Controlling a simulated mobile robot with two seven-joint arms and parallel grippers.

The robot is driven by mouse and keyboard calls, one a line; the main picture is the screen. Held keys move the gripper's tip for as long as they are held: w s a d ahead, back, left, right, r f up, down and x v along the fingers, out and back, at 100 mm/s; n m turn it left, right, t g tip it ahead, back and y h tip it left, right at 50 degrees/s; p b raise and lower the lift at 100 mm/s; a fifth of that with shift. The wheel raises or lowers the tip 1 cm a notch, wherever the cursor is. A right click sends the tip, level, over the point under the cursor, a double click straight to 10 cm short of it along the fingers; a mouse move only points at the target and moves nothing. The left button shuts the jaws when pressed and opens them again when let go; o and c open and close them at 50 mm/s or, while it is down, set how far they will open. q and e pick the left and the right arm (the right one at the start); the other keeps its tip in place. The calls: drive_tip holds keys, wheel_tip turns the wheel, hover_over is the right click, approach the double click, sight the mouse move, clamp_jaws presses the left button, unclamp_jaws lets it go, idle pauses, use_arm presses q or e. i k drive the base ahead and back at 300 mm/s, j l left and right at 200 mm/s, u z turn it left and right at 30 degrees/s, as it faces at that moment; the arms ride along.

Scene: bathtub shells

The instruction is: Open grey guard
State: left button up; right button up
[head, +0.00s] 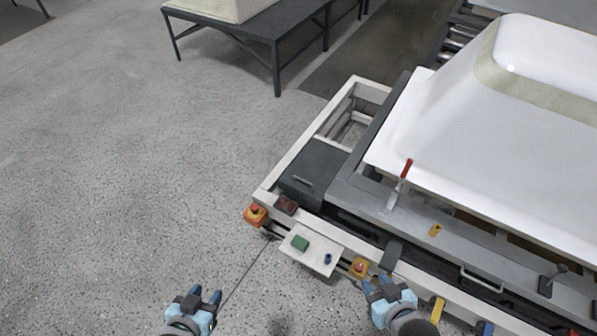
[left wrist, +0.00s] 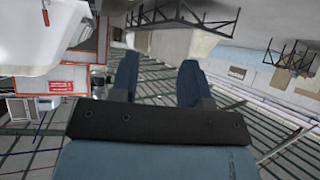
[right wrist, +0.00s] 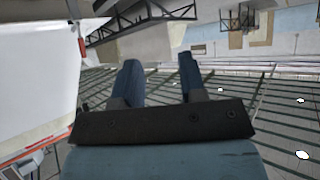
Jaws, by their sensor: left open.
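A dark grey box-like guard (head: 316,170) with a small handle (head: 303,182) on its face sits at the near left corner of the machine frame. It looks closed. My left gripper (head: 206,294) is low in the head view, over the floor, left of the machine and apart from the guard. Its fingers stand apart and empty in the left wrist view (left wrist: 160,78). My right gripper (head: 377,286) is near the machine's front edge, below and right of the guard. Its fingers are apart with nothing between them in the right wrist view (right wrist: 158,78).
A control panel (head: 312,249) with green and blue buttons juts out in front of the guard. A red emergency button (head: 255,213) is at the frame corner. A red-handled clamp (head: 399,185) stands beside the white tub shell (head: 440,115). Floor at left is clear.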

sight(307, 178)
drive_tip(key=i+j, duration=0.15)
drive_tip(key=j, duration=0.2)
drive_tip(key=i+j+z, duration=0.15)
drive_tip(key=j, duration=0.2)
drive_tip(key=i+j, duration=0.2)
drive_tip(key=j, duration=0.15)
drive_tip(key=i+j+z, duration=0.15)
drive_tip(key=i+j, duration=0.5)
